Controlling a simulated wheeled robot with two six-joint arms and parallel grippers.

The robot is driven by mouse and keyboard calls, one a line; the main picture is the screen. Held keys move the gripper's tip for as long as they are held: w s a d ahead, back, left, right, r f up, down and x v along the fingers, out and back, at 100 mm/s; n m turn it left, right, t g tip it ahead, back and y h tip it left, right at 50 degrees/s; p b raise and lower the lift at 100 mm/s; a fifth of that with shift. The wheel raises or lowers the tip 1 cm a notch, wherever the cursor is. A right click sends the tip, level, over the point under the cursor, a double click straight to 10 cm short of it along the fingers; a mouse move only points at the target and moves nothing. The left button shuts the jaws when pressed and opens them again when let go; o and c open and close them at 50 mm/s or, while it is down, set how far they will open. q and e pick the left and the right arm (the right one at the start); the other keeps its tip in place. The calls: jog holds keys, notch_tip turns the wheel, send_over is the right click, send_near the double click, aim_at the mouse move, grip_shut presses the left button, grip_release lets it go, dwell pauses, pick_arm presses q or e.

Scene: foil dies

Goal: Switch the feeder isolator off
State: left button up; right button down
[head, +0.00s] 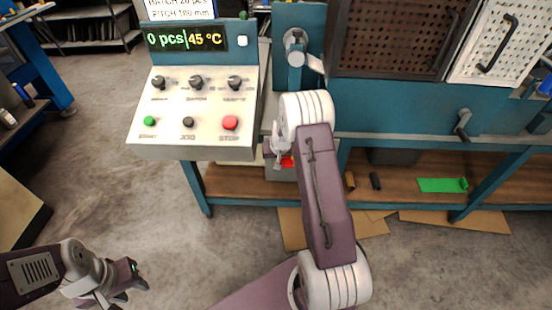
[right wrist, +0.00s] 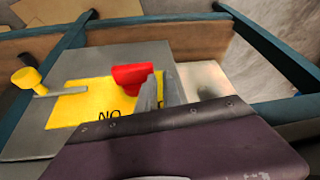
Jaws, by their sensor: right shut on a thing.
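The feeder isolator is a grey box with a yellow plate (right wrist: 68,103) and a red handle (right wrist: 132,76), seen close in the right wrist view. Part of the lettering on the plate is hidden by my wrist. In the head view only a bit of the red handle (head: 288,162) shows, below the control panel and beside my arm. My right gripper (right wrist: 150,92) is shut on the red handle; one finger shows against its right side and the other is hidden. My left gripper (head: 133,291) is open and empty over the floor at the lower left.
A yellow knob (right wrist: 27,80) on a rod stands left of the red handle. The control panel (head: 197,110) has knobs and buttons; its display reads 0 pcs and 45 °C. A green piece (head: 440,185) lies on the lower shelf. The floor at the lower left is clear.

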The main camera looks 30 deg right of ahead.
jog(key=shift+s+a+f, duration=0.25)
jog(key=shift+s+f, duration=0.05)
jog(key=shift+f, duration=0.2)
jog(key=d+p+v, duration=0.1)
jog(key=p+v, duration=0.1)
jog(key=v, duration=0.7)
jog(key=shift+w+a+r+p, duration=0.25)
jog(key=shift+r+p, duration=0.1)
jog(key=shift+r, duration=0.15)
